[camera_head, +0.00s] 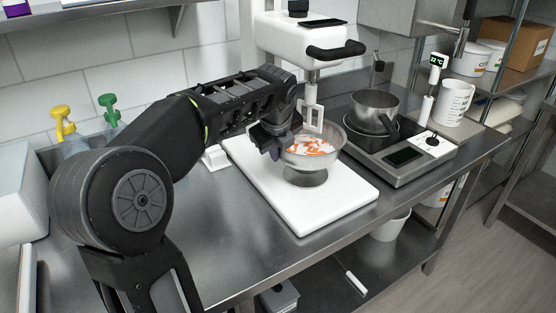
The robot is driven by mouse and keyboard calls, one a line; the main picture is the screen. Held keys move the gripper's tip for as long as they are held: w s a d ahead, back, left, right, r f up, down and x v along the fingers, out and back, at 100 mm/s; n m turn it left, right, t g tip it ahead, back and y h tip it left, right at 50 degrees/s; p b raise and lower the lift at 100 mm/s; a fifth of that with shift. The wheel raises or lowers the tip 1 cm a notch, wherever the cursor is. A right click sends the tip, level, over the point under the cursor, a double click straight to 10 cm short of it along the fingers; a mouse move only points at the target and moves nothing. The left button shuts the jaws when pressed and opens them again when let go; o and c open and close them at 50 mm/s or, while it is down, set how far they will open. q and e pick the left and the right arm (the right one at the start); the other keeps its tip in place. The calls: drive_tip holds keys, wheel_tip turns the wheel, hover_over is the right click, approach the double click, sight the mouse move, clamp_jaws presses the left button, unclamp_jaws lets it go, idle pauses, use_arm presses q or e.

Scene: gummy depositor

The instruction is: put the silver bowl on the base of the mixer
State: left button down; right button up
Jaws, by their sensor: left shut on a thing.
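The silver bowl (325,160) has orange and white pieces in it. It is over the white base of the mixer (330,205), under the beater (313,116). A round dark grey shape (306,177) shows below the bowl; I cannot tell whether the bowl touches the base. My left gripper (277,146) is shut on the bowl's left rim; its fingertips are partly hidden. The mixer's white head (305,40) with a black handle is above. My right gripper is not in view.
An induction cooker (403,156) with a metal pot (374,104) stands right of the mixer. A white measuring jug (454,103) is farther right. Spray bottles with yellow (62,121) and green (111,108) tops stand at the back left. The steel counter (235,240) is clear in front.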

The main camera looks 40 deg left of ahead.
use_arm(q)
drive_tip(key=shift+w+a, duration=0.25)
drive_tip(key=shift+w, duration=0.15)
drive_tip(key=shift+f, duration=1.65)
drive_tip(key=shift+f, duration=0.2)
drive_tip(key=c, duration=1.5)
unclamp_jaws()
drive_tip(key=shift+s, duration=0.1)
drive_tip(key=shift+s+d+r, duration=0.15)
drive_tip(key=shift+r, duration=0.45)
drive_tip(key=v, duration=1.1)
